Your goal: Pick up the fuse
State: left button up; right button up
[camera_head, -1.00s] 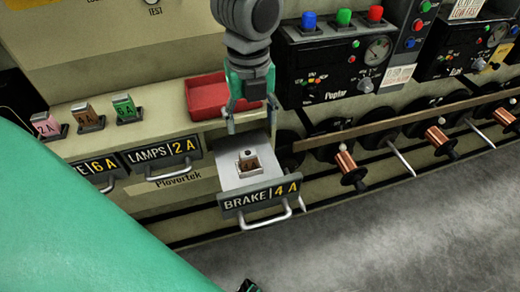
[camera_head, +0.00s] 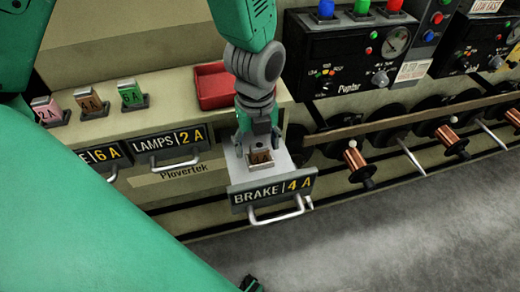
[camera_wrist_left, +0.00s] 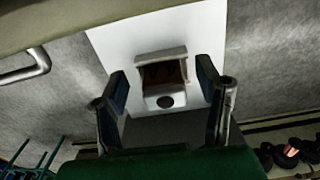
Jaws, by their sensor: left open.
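The brown fuse (camera_head: 261,158) sits in a pale holder inside the open drawer labelled BRAKE 4 A (camera_head: 272,190). In the left wrist view the fuse (camera_wrist_left: 163,73) shows as a dark brown piece in its light holder, partly in shadow. My left gripper (camera_head: 258,143) is over the drawer, right at the fuse. In the left wrist view my left gripper (camera_wrist_left: 163,90) is open, with one finger on each side of the holder and gaps between.
Pink (camera_head: 48,110), brown (camera_head: 91,103) and green (camera_head: 131,94) fuses stand on the ledge at left. A red tray (camera_head: 213,88) is behind my left arm. Closed drawers (camera_head: 168,143) are to the left. Copper spools (camera_head: 356,158) and a long bar are to the right.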

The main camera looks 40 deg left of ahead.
pick_arm(q)
jog(key=shift+a, duration=0.3)
jog(key=shift+c, duration=0.8)
jog(key=shift+a, duration=0.15)
jog(key=c, duration=1.1)
jog(key=shift+s+d+r, duration=0.1)
jog(key=shift+d, duration=0.85)
jog(key=shift+c, duration=0.2)
